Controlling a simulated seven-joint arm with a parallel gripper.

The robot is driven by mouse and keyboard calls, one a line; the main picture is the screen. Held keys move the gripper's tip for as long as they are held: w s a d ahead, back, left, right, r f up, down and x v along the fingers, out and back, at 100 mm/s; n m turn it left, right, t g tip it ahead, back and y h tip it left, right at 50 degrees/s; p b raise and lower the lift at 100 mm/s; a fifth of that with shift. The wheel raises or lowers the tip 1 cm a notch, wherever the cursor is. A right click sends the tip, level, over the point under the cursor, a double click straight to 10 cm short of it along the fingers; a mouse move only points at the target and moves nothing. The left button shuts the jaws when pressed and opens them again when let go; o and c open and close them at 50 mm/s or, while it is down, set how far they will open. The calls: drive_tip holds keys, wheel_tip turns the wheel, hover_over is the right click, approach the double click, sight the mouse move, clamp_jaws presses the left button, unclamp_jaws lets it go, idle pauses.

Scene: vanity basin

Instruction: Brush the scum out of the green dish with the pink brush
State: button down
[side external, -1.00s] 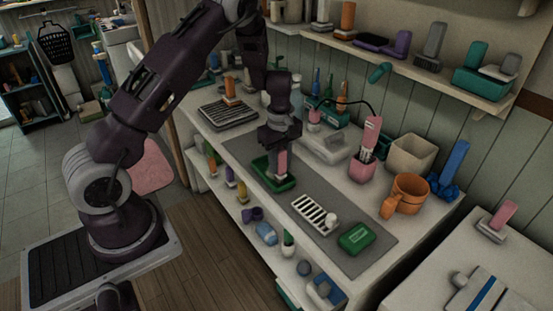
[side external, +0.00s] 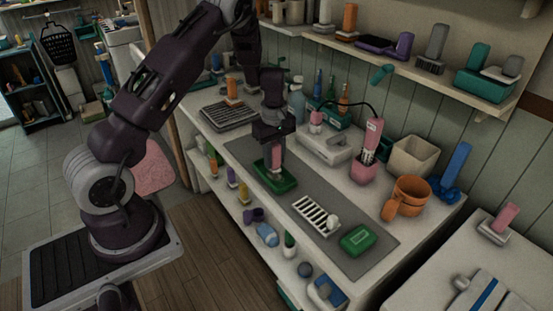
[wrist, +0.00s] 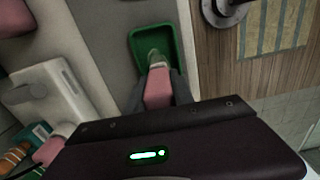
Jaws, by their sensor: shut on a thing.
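The green dish (side external: 285,186) lies on the grey mat on the counter. It also shows in the wrist view (wrist: 167,38) as a shallow rectangular tray. My gripper (side external: 276,150) is above the dish, shut on the upright pink brush (side external: 277,157). In the wrist view the brush's pink handle (wrist: 158,88) sits between the fingers, and its pale head is over or in the near part of the dish. I cannot tell whether the bristles touch the dish floor. No scum can be made out in the dish.
A white slotted rack (side external: 312,213) and a green box-like item (side external: 357,239) lie on the mat to the right. A pink cup (side external: 363,172), an orange mug (side external: 408,194) and a white holder (side external: 325,146) stand behind. A dark rack (side external: 229,115) is to the left.

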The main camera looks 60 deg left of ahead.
drive_tip(key=shift+a, duration=1.05)
drive_tip(key=shift+d, duration=1.9)
drive_tip(key=shift+s+d, duration=0.1)
drive_tip(key=shift+d, duration=1.75)
drive_tip(key=shift+a, duration=0.35)
drive_tip(key=shift+r, duration=0.8)
